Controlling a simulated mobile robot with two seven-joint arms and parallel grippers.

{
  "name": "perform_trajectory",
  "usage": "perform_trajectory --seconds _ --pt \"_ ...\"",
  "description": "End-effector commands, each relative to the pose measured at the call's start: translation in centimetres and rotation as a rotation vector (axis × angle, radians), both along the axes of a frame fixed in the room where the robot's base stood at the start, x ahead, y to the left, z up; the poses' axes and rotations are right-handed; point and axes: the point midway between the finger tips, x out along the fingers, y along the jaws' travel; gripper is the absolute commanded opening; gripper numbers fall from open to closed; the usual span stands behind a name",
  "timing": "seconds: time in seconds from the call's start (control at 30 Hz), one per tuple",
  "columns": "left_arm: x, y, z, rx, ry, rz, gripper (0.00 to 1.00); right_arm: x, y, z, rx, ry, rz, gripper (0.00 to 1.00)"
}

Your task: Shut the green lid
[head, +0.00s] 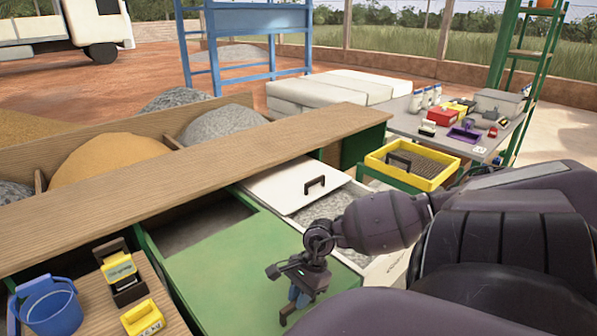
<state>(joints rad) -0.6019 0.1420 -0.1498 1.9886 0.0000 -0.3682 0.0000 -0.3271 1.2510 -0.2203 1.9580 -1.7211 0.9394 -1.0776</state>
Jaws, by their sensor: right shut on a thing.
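The green lid (225,265) is a flat panel on a green-framed bin in the lower middle. The bin's dark opening (200,226) shows beyond the lid's far edge, so the bin is partly uncovered. A black handle (287,314) stands at the lid's near right side. My right gripper (298,296) reaches in from the right and is shut on this handle, which it partly hides. My left gripper is not in view.
A white lid (285,186) with a black handle partly covers the neighbouring gravel bin (330,207). A long wooden board (130,203) runs behind both. A blue bucket (50,310) and yellow-black boxes stand at left. A yellow sieve tray (377,165) is farther right.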

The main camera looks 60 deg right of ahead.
Motion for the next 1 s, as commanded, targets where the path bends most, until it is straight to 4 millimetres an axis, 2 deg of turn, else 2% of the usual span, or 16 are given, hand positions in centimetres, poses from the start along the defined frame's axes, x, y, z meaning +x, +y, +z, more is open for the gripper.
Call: perform_trajectory --seconds 0.07,0.1,0.27,0.53,0.67,1.0 --pt "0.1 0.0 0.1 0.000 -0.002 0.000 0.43 -0.5 0.1 -0.3 0.003 0.015 0.002 0.00" --pt "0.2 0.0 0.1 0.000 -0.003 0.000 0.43 -0.5 0.1 -0.3 0.003 0.016 0.002 0.20" --pt "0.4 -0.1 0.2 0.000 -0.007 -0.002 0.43 -0.4 0.1 -0.2 0.003 0.013 0.001 0.43" --pt "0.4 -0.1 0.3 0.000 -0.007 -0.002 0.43 -0.3 0.0 -0.1 0.002 0.009 0.002 0.43" --pt "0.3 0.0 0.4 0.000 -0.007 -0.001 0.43 -0.4 -0.3 0.7 0.001 0.008 0.001 0.43" --pt "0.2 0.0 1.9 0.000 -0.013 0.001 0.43 -1.1 -2.4 6.1 0.000 0.010 0.001 0.43"
